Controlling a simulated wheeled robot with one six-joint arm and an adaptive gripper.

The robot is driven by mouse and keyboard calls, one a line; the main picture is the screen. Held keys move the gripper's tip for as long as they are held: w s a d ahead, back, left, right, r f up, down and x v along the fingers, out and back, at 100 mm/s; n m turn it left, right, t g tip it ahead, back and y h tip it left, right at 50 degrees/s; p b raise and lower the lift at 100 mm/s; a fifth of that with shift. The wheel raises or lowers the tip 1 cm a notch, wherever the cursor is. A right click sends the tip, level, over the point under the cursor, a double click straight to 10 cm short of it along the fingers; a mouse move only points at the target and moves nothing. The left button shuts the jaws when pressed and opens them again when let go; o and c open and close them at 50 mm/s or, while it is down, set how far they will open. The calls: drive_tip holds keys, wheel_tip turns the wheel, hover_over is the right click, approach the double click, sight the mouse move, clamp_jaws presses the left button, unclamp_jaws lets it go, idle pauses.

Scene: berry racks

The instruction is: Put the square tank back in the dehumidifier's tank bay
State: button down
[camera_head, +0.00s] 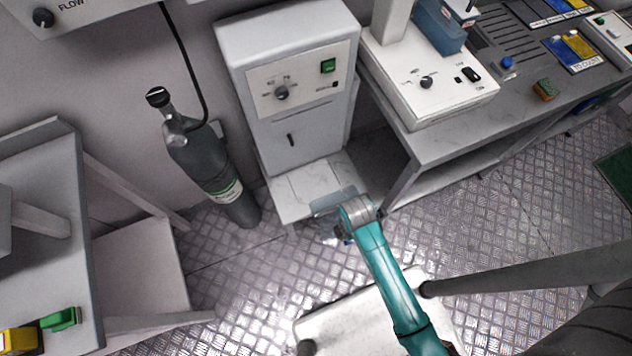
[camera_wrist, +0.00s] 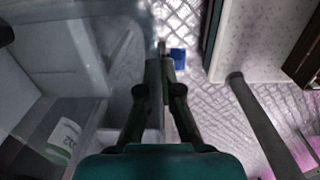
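The dehumidifier looks to be the white cabinet (camera_head: 287,100) with a knob and green switch, at centre in the head view. A low pale ledge (camera_head: 297,190) juts out at its foot. A clear, see-through square tank (camera_head: 325,203) shows at the ledge's front edge, partly hidden by my gripper (camera_head: 345,228). In the wrist view the tank (camera_wrist: 85,45) fills the left side. My gripper (camera_wrist: 162,65) has its fingertips close together at the tank's near wall and appears shut on it. I cannot make out the bay opening, or whether the tank touches the ledge.
A dark gas cylinder (camera_head: 205,165) stands left of the cabinet. A grey bench (camera_head: 440,145) with a white instrument (camera_head: 435,90) stands close on the right, its leg near my gripper. Another bench (camera_head: 45,230) is at left. Metal floor (camera_head: 235,275) is open in front.

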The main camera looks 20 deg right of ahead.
drive_tip(key=w, duration=2)
drive_tip(key=shift+s+f, duration=0.2)
drive_tip(key=shift+f, duration=3.25)
drive_tip(key=shift+f, duration=0.1)
drive_tip(key=c, duration=1.3)
unclamp_jaws()
wheel_tip(320, 180, up, 12)
drive_tip(key=shift+s+r, duration=0.1)
drive_tip(key=shift+s, duration=0.05)
